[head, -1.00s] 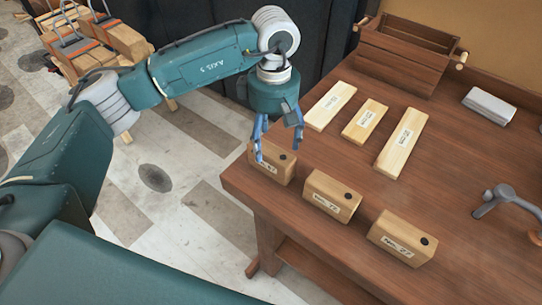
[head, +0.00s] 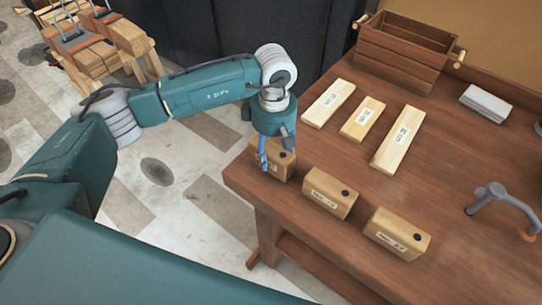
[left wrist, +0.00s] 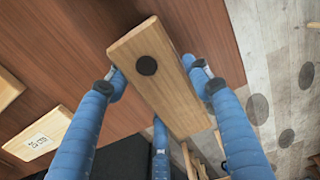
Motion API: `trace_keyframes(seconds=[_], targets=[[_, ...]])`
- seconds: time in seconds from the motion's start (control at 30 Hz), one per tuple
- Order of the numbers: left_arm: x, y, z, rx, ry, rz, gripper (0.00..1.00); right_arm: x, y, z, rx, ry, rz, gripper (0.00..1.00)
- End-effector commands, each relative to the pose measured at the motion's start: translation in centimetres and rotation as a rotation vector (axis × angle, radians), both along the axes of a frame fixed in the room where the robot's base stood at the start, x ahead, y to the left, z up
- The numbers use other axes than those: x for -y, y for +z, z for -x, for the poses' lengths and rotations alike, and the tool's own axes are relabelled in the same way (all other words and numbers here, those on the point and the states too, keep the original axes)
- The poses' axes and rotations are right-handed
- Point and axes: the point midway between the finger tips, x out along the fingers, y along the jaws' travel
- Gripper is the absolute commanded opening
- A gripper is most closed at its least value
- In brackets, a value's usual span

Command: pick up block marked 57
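Three wooden blocks with a black dot on top and a paper label in front stand along the table's near edge. The leftmost block (head: 283,170) is under my left gripper (head: 268,160), its label mostly hidden now, so I cannot read its number. The middle block (head: 330,194) and right block (head: 396,234) have small, blurred labels; the right one may read 27. In the left wrist view the leftmost block (left wrist: 165,85) lies between the blue fingers of my left gripper (left wrist: 158,85). The fingers are spread on both sides of it, with small gaps showing. My right gripper is out of view.
The brown table (head: 285,225) also holds several pale labelled planks (head: 398,140), a slatted wooden crate (head: 400,55), a grey stack (head: 486,103) and a grey metal tool (head: 495,195). Open floor (head: 150,215) lies left of the table.

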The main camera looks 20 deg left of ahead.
Motion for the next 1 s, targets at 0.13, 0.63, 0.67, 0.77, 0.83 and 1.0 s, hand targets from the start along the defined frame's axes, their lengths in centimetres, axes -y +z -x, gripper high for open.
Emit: trace_keyframes(seconds=[0.13,0.63,0.67,0.77,0.83,1.0], targets=[[0.0,0.1,-0.1,0.002,0.0,0.001,0.13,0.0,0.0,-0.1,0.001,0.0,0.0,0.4],[0.0,3.0,-0.2,0.007,-0.002,0.001,0.13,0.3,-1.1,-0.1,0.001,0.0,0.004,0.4],[0.1,3.7,-0.2,0.008,-0.001,0.002,0.13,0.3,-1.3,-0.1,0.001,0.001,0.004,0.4],[0.0,6.1,-0.2,0.009,-0.001,0.002,0.13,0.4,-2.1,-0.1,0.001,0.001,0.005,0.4],[0.1,8.3,-0.3,0.011,-0.001,0.002,0.13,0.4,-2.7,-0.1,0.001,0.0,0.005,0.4],[0.1,13.3,-0.2,0.009,0.0,0.002,0.13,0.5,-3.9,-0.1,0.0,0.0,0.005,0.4]])
